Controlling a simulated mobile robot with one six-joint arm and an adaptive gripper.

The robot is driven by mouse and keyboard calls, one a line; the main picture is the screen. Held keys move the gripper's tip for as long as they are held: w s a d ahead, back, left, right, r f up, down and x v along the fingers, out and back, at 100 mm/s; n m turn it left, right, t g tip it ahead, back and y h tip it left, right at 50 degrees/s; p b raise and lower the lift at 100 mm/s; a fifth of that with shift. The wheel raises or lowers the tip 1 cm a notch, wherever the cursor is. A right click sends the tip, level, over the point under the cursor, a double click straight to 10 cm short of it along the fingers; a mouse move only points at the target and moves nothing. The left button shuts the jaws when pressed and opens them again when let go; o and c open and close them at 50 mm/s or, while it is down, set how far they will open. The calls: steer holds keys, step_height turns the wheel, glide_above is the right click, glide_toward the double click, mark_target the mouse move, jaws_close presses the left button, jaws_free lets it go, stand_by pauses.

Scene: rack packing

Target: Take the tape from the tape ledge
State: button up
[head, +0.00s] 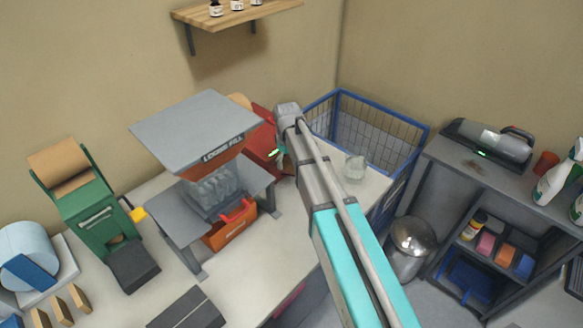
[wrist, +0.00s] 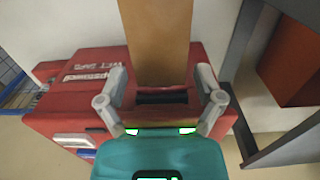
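A red tape machine (wrist: 75,95) with white lettering fills the middle of the wrist view. A wide brown strip of tape (wrist: 160,35) rises from the dark slot at its front ledge (wrist: 162,97). My gripper (wrist: 161,74) is open, with one grey finger on each side of the strip and a visible gap at both sides. In the head view the red machine (head: 262,133) stands behind the grey hopper, partly hidden by my arm.
The grey loose-fill hopper (head: 190,130) stands close left of my arm, with an orange bin (head: 230,228) under it. A blue wire basket (head: 375,120) is behind right. A clear glass-like object (head: 355,168) sits on the table's right part.

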mark_target(292, 173)
steer(key=shift+c, duration=1.3)
steer(key=shift+r, duration=0.15)
step_height(292, 173, up, 3)
steer(key=p, duration=0.3)
steer(key=s+d+r+p, duration=0.4)
steer(key=s+r+p, duration=0.6)
steer(key=s, duration=0.3)
steer(key=shift+s, duration=0.25)
steer(key=shift+r, duration=0.1)
